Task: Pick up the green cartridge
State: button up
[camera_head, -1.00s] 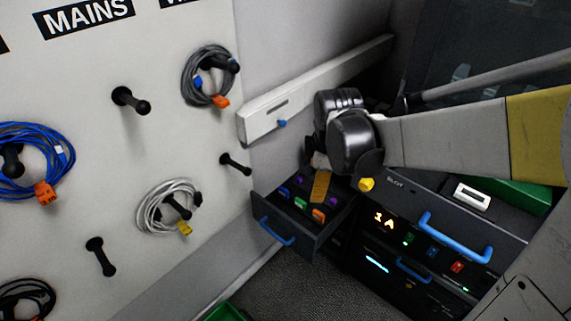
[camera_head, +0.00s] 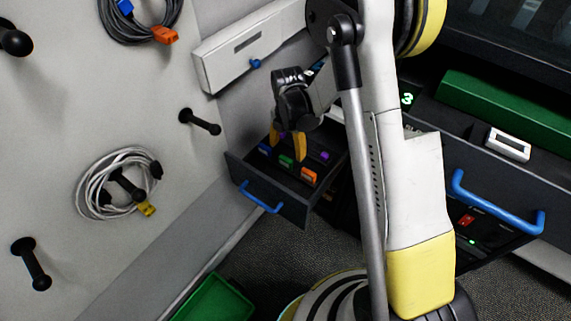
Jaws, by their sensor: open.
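The green cartridge (camera_head: 286,161) sits in the open dark drawer (camera_head: 240,172), in the front row between a blue cartridge (camera_head: 264,149) and an orange cartridge (camera_head: 309,174). My gripper (camera_head: 287,146) points down over the drawer with its two yellow fingers apart. The fingertips are just above and behind the green cartridge in the picture; I cannot tell the height gap or whether they touch anything.
A purple cartridge (camera_head: 324,156) lies behind in the drawer. The drawer's blue handle (camera_head: 262,197) faces front. A panel with pegs and a coiled white cable (camera_head: 118,184) stands at left. A green bin (camera_head: 212,301) is on the floor. My arm hides much of the right side.

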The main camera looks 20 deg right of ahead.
aim_at(287, 161)
notch_tip(287, 161, down, 8)
jog(key=b, duration=0.3)
jog(key=shift+w+r+b, duration=0.15)
jog(key=shift+r+b, duration=0.1)
jog(key=shift+b, duration=0.05)
jog(key=shift+r, duration=0.15)
jog(key=c, duration=1.2)
